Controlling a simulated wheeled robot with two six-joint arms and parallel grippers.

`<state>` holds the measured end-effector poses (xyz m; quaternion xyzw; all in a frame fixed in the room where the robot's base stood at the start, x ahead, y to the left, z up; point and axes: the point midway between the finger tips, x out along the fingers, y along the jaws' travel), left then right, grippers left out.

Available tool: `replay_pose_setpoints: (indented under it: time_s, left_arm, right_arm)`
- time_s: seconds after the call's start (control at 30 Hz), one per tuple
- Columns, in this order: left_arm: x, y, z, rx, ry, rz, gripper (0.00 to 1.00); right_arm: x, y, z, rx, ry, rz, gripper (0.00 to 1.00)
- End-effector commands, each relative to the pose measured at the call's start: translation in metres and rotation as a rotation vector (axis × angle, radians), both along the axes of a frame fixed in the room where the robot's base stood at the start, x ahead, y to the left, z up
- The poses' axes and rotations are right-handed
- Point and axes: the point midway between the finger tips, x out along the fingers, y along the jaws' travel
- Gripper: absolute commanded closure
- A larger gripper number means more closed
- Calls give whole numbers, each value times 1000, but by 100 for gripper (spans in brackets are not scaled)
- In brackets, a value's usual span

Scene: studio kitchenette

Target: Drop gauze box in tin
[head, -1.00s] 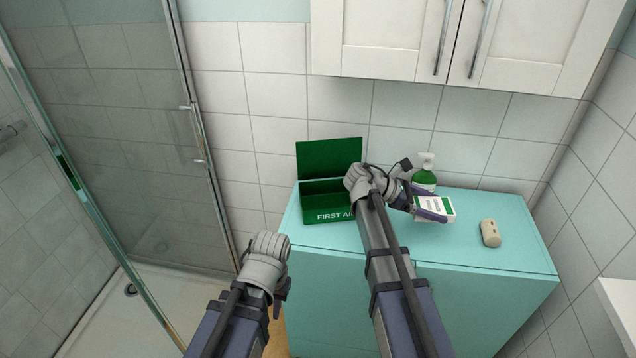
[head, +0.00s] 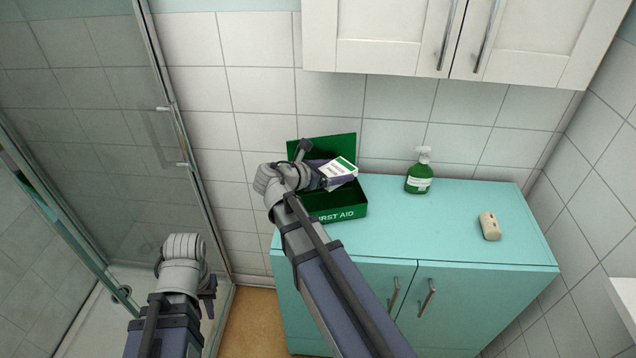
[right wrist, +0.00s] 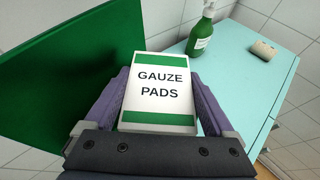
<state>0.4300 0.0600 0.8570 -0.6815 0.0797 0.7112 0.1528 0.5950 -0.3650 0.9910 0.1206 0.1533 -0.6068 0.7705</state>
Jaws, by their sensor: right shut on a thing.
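The gauze box (head: 340,168), white with green bands, is held between the fingers of my right gripper (head: 328,174). In the right wrist view the gauze box (right wrist: 165,90) reads "GAUZE PADS" and the right gripper (right wrist: 163,105) is shut on its sides. The green first aid tin (head: 345,210) stands open on the cabinet, its lid (head: 338,146) raised at the back. The box is above the tin, in front of the lid; my right arm hides the tin's left part. My left gripper (head: 208,295) hangs low left of the cabinet, its fingers mostly hidden.
A green pump bottle (head: 418,178) stands right of the tin on the turquoise cabinet top (head: 455,215). A beige object (head: 489,226) lies farther right. White wall cupboards (head: 400,35) hang above. A glass shower screen (head: 110,130) is at left.

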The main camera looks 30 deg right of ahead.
Motion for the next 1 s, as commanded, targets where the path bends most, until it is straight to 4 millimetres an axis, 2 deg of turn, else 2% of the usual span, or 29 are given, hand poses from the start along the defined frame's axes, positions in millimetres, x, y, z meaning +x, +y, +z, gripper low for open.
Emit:
replay_pose_setpoints:
  time_s: [0.27, 0.63, 1.0]
  left_arm:
    - [0, 0, -17, 0, 0, 0, 79]
    - [0, 0, -57, 0, 0, 0, 79]
    - [0, 0, -60, 0, 0, 0, 79]
  right_arm:
    - [0, 0, -17, 0, 0, -1, 64]
    - [0, 0, -57, 0, 0, -1, 64]
    - [0, 0, -60, 0, -1, -1, 64]
